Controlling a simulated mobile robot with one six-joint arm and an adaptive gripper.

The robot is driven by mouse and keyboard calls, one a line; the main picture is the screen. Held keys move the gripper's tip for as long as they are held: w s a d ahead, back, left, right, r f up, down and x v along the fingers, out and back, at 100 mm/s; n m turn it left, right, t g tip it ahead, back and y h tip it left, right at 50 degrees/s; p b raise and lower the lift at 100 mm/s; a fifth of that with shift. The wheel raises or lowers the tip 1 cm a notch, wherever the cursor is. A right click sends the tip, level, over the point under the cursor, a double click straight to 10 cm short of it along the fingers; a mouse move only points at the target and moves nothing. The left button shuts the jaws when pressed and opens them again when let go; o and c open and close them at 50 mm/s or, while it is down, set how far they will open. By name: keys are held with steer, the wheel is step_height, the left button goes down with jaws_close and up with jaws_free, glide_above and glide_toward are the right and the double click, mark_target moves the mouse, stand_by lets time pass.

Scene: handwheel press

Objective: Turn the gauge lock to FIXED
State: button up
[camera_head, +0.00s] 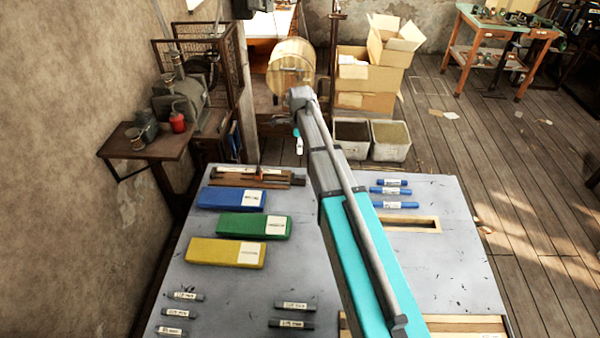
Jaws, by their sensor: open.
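A low brown rail-like fixture (225,180) lies at the back left of the grey table (185,270). It has a pale strip and a small upright piece near its right half. It may carry the gauge lock, but I cannot pick out a lock or read any FIXED marking. My turquoise and grey arm reaches up the middle of the view and covers part of the table. A small white and turquoise piece shows below the arm's far end, right of the fixture. My gripper's fingers cannot be made out.
Blue (225,198), green (240,226) and yellow (212,250) cases lie on the table's left, with several labelled dark rods in front. Blue rods (390,191) and a wooden frame (412,229) lie right. Behind stand bins (390,140) and cardboard boxes (370,85). The floor at right is mostly clear.

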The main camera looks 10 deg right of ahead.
mark_target(300, 173)
steer(key=shift+f, duration=0.15)
step_height(300, 173, down, 14)
steer(key=b, duration=1.4)
steer(key=shift+r, duration=0.25)
jaws_close()
stand_by(0.4)
